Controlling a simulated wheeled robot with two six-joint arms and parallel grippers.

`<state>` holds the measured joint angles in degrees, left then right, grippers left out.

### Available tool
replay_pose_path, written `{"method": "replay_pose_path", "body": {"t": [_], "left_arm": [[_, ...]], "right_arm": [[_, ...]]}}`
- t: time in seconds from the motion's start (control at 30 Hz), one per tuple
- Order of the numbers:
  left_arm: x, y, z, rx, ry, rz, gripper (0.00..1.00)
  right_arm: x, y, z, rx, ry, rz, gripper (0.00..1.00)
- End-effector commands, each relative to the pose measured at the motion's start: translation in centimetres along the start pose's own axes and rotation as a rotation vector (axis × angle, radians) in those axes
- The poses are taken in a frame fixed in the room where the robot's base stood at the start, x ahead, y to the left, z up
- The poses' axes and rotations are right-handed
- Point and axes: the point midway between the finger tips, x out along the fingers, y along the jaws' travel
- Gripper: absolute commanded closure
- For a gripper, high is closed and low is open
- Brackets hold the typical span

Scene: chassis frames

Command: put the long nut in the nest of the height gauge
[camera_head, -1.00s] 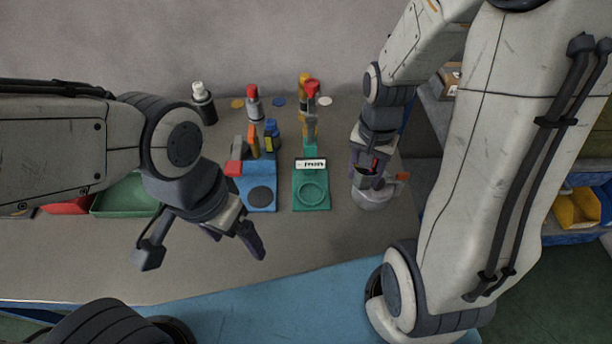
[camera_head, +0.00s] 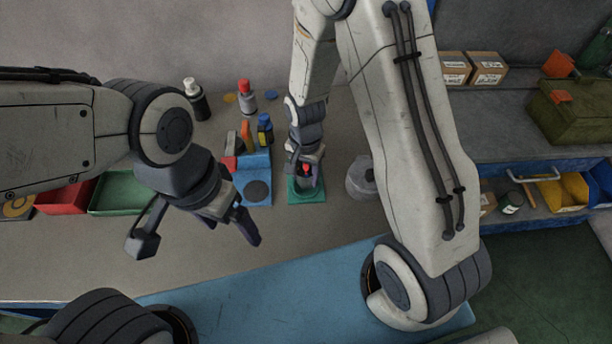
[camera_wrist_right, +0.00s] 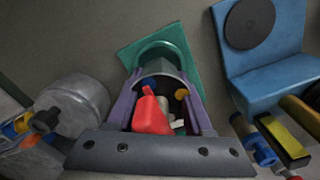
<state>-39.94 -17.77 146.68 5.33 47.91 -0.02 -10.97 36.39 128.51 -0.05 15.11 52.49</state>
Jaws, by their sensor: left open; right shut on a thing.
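The height gauge is a green stand (camera_head: 308,198) with a round nest ring, mostly covered by my right arm in the head view. In the right wrist view its green base (camera_wrist_right: 190,62) and ring lie just beyond my fingertips, with a red part (camera_wrist_right: 151,115) between the fingers and the camera. My right gripper (camera_head: 306,183) is over the stand, shut on a grey round piece, seemingly the long nut (camera_wrist_right: 160,68). I cannot tell whether the nut touches the nest. My left gripper (camera_head: 198,238) is open and empty above the table's left front.
A blue stand with a dark disc (camera_head: 257,191) is left of the gauge. A grey round container (camera_head: 360,178) is to its right. Bottles (camera_head: 247,97) stand behind. Red (camera_head: 68,197) and green (camera_head: 120,192) trays lie at left. The table front is clear.

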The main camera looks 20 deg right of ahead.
Motion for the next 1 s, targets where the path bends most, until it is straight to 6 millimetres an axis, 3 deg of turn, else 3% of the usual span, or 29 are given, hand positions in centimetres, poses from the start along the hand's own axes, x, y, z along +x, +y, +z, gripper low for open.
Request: {"method": "replay_pose_path", "body": {"t": [0.13, 0.57, 0.6, 0.63, 0.83, 1.0], "left_arm": [[-0.4, 0.0, 0.0, 0.0, 0.0, 0.0, 0.14], [0.0, 0.0, 0.0, 0.0, 0.0, 0.0, 0.14], [-0.1, 0.0, 0.0, 0.0, 0.0, 0.0, 0.14], [-0.1, 0.0, 0.0, 0.0, 0.0, 0.0, 0.14], [-0.2, 0.0, 0.0, 0.0, 0.0, 0.0, 0.14], [-0.2, 0.0, 0.0, 0.0, 0.0, 0.0, 0.14]], "right_arm": [[1.6, 0.0, 0.0, 0.0, -0.001, 0.001, 1.0], [2.3, 0.0, -0.1, 0.0, 0.001, -0.001, 1.0], [2.1, 0.1, -0.1, 0.0, 0.001, -0.001, 0.34], [2.1, 0.1, -0.1, 0.0, 0.0, -0.001, 0.22], [2.0, 0.1, -0.1, 0.0, 0.0, -0.001, 0.19], [0.7, -0.1, -0.1, 0.0, 0.003, -0.004, 0.19]]}}
